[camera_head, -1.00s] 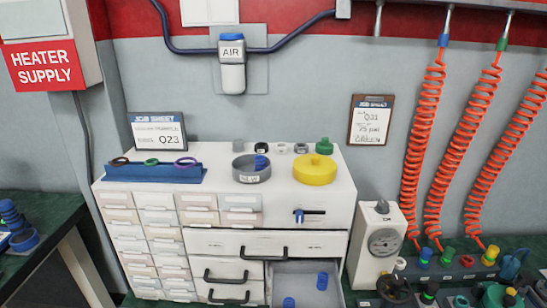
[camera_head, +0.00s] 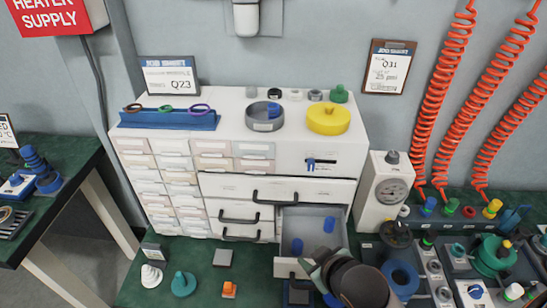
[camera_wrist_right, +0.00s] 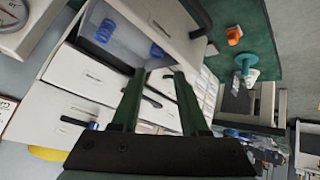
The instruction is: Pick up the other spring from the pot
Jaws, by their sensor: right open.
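The grey round pot (camera_head: 252,121) stands on top of the white cabinet, with a blue spring (camera_head: 273,109) upright inside it. Two more blue springs (camera_head: 297,246) (camera_head: 329,225) are in the open drawer (camera_head: 312,211); they also show in the right wrist view (camera_wrist_right: 104,31) (camera_wrist_right: 157,50). My right gripper (camera_head: 314,264) is at the drawer's front edge in the head view, below and in front of the pot. In the right wrist view it (camera_wrist_right: 157,76) is open, with nothing between its fingers. My left gripper is not in view.
A white gauge box (camera_head: 384,191) stands right of the cabinet. The open drawer juts out over the green bench (camera_head: 204,262), which holds small parts.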

